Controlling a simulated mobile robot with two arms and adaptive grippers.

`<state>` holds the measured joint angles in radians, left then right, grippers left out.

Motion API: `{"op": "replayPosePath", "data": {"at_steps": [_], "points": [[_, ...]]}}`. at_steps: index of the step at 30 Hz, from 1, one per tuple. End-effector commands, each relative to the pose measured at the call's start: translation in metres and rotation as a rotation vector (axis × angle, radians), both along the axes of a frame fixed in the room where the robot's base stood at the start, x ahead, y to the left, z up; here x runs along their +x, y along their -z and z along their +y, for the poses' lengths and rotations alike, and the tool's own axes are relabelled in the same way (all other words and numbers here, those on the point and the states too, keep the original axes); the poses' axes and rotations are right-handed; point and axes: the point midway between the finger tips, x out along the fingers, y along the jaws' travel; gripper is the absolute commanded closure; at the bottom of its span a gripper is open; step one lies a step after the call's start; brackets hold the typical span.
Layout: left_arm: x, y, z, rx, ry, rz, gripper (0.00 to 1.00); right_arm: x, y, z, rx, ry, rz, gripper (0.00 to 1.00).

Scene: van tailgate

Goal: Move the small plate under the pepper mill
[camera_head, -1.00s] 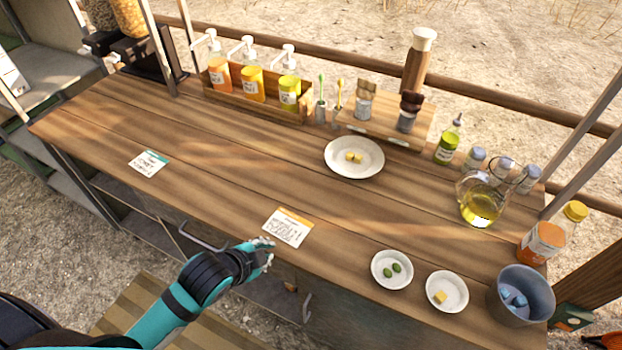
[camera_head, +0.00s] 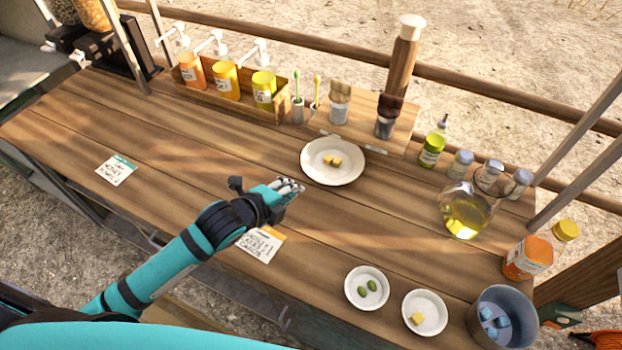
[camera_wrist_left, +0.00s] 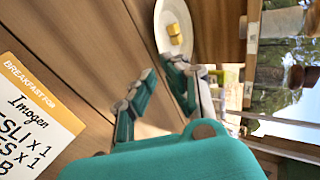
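A white plate (camera_head: 345,174) with two small yellow pieces on it lies flat on the wooden counter, in front of a low wooden stand. It also shows at the top of the left wrist view (camera_wrist_left: 161,20). A tall brown mill with a pale cap (camera_head: 402,66), which looks like the pepper mill, stands upright at the back of the stand. Its base is partly hidden. My left gripper (camera_head: 292,188) is above the counter, just front-left of the plate and apart from it. In the left wrist view its fingers (camera_wrist_left: 155,88) are spread with nothing between them. My right gripper is not visible.
Two smaller white dishes, with green pieces (camera_head: 357,301) and a yellow piece (camera_head: 432,325), sit front right, beside a grey bucket (camera_head: 487,338). Brush-like jars (camera_head: 339,112) occupy the stand (camera_head: 365,137). An oil jug (camera_head: 463,216) stands right. The left counter is mostly clear.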

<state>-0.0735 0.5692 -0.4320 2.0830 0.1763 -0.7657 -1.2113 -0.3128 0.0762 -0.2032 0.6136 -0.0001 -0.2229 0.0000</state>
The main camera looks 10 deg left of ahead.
Motion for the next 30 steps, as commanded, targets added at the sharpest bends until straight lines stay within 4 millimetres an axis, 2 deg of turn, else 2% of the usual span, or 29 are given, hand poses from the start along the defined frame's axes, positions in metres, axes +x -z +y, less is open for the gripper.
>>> {"op": "replayPosePath", "data": {"at_steps": [4,9,15,21,30], "points": [[0.026,0.015,-0.01,-0.003,-0.003,0.0,0.9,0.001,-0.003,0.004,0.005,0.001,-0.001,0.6],[0.052,0.034,-0.019,-0.002,-0.004,0.001,0.9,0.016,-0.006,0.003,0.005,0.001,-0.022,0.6],[0.076,0.051,-0.028,-0.001,-0.003,0.001,0.9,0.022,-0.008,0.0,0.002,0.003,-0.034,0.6],[0.087,0.059,-0.033,-0.001,-0.002,0.0,0.9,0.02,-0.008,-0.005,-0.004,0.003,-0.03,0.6],[0.088,0.06,-0.033,0.0,-0.001,0.0,0.9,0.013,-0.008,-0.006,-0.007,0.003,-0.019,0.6]]}}
